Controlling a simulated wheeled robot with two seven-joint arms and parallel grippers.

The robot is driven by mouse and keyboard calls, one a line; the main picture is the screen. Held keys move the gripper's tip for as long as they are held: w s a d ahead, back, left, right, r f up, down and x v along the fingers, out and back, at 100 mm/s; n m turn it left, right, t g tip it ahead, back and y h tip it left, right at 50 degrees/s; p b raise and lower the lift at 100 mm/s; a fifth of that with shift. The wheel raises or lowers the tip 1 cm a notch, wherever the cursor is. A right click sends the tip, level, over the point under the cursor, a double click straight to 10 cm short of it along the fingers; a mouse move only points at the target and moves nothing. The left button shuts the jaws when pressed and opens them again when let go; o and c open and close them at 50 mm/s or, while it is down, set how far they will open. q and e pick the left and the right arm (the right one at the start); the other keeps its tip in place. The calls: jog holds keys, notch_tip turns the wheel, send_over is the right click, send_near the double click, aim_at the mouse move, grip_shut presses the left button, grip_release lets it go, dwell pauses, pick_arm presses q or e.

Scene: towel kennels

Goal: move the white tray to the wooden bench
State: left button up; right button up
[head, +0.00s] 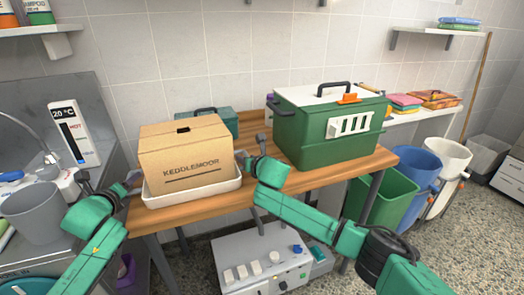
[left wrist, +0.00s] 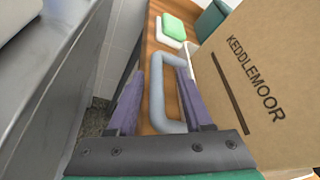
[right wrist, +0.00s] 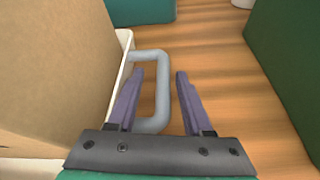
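The white tray (head: 193,194) appears to rest on the left part of the wooden bench (head: 262,186). It carries a cardboard box (head: 185,155) marked KEDDLEMOOR. The tray has a grey loop handle at each end. My left gripper (head: 131,181) is at the left handle; in the left wrist view its fingers are apart, with the handle (left wrist: 157,92) between them. My right gripper (head: 246,158) is at the right handle; in the right wrist view its fingers are apart, with the handle's outer bar (right wrist: 163,92) between them. The box hides most of the tray's inside.
A green crate (head: 312,130) with a white lid stands right of the tray. A teal box (head: 219,118) is behind the cardboard box. A sink counter with a grey bin (head: 34,212) is at left. Green, blue and white bins (head: 447,160) stand on the right floor.

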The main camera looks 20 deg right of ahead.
pick_arm(q)
jog(key=shift+s, duration=0.1)
pick_arm(e)
jog(key=shift+s, duration=0.1)
pick_arm(q)
jog(key=shift+a, duration=0.1)
pick_arm(e)
jog(key=shift+d, duration=0.1)
pick_arm(q)
jog(key=shift+s, duration=0.15)
pick_arm(e)
jog(key=shift+r, duration=0.1)
jog(key=v, duration=1.2)
pick_arm(q)
jog(key=v, duration=1.1)
jog(key=shift+s+r, duration=0.15)
jog(key=shift+s, duration=0.2)
